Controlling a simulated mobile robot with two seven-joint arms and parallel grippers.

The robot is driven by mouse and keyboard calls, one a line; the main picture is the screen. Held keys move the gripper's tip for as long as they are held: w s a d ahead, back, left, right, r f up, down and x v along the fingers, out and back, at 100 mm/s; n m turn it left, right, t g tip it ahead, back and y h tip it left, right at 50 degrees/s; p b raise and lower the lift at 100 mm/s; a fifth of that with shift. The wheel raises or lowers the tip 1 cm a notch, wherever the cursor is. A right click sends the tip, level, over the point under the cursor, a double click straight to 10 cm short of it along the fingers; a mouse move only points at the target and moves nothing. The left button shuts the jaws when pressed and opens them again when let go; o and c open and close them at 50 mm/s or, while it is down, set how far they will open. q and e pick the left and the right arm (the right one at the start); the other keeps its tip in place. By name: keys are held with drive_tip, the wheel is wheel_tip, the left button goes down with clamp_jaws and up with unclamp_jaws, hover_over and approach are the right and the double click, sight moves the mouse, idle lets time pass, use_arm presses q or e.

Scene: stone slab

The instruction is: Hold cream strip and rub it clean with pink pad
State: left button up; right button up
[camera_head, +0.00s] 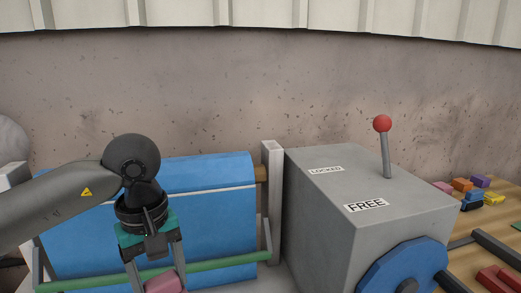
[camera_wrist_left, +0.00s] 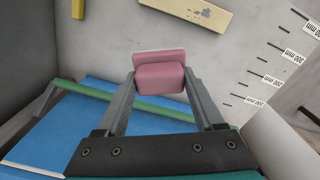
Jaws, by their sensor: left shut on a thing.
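My left gripper (camera_head: 162,284) is shut on the pink pad (camera_head: 166,284) at the bottom of the head view. In the left wrist view the pink pad (camera_wrist_left: 159,77) sits between the fingertips of the left gripper (camera_wrist_left: 160,82). The cream strip (camera_wrist_left: 180,12) lies beyond the pad at the top of the left wrist view, partly cut off by the frame. It bears dark grey stains near its right part. The pad and strip look apart in the picture. My right gripper is in neither view.
A blue sheet (camera_head: 215,210) hangs on a roller with a green bar (camera_head: 210,265). A grey box (camera_head: 330,215) carries a red-knobbed lever (camera_head: 384,145) and a blue wheel (camera_head: 400,270). Coloured blocks (camera_head: 462,185) lie at the right. Marked scale labels (camera_wrist_left: 272,80) line the pale surface.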

use_arm(q)
drive_tip(key=m, duration=0.3)
drive_tip(key=shift+s+d+f+m, duration=0.1)
drive_tip(key=shift+s+d+m, duration=0.1)
drive_tip(key=shift+s+m, duration=0.15)
drive_tip(key=m, duration=0.2)
drive_tip(key=s+m, duration=0.1)
drive_tip(key=m, duration=0.1)
drive_tip(key=shift+d+b, duration=0.2)
drive_tip(key=shift+b, duration=0.15)
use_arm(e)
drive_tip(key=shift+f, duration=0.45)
